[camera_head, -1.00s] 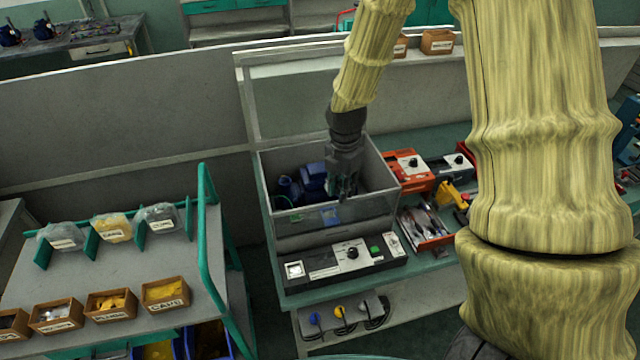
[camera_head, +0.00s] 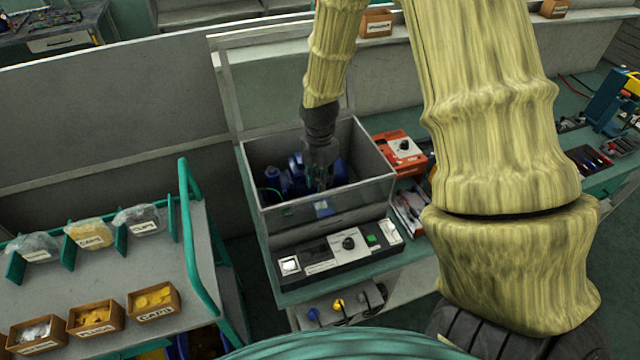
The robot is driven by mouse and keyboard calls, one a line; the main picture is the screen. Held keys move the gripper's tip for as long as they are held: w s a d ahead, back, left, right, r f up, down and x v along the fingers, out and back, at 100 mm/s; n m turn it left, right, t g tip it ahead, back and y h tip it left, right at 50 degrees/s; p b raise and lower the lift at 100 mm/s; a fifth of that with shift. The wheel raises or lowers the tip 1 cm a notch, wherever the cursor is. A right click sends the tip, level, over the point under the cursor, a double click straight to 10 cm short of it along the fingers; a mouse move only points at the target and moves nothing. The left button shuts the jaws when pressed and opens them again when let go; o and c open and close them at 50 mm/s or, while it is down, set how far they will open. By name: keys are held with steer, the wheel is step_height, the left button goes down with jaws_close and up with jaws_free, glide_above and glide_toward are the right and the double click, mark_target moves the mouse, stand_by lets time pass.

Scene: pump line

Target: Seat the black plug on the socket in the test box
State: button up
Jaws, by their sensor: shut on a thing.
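The test box (camera_head: 350,203) is an open-topped grey box with clear walls and a raised clear lid behind it. Inside it stands a blue pump (camera_head: 297,173), partly covered by my gripper. My gripper (camera_head: 320,184) points down into the box, in front of the pump and behind the front wall. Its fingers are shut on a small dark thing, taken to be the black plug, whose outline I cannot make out. The socket is hidden, so I cannot tell whether the plug touches it.
A control panel (camera_head: 347,243) with a knob and green button lies before the box. Blue (camera_head: 313,314) and yellow (camera_head: 338,305) plugs sit below. An orange unit (camera_head: 402,147) stands right of the box, a green-railed trolley (camera_head: 190,240) left. My arm covers the right side.

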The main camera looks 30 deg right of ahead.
steer(key=shift+f, duration=0.55)
steer(key=shift+s+d+f, duration=0.15)
steer(key=shift+f, duration=0.15)
step_height(320, 180, down, 4)
steer(key=b, duration=0.4)
steer(key=shift+f, duration=0.5)
steer(key=shift+d, duration=0.15)
steer(key=shift+f+p, duration=0.55)
stand_by(1.4)
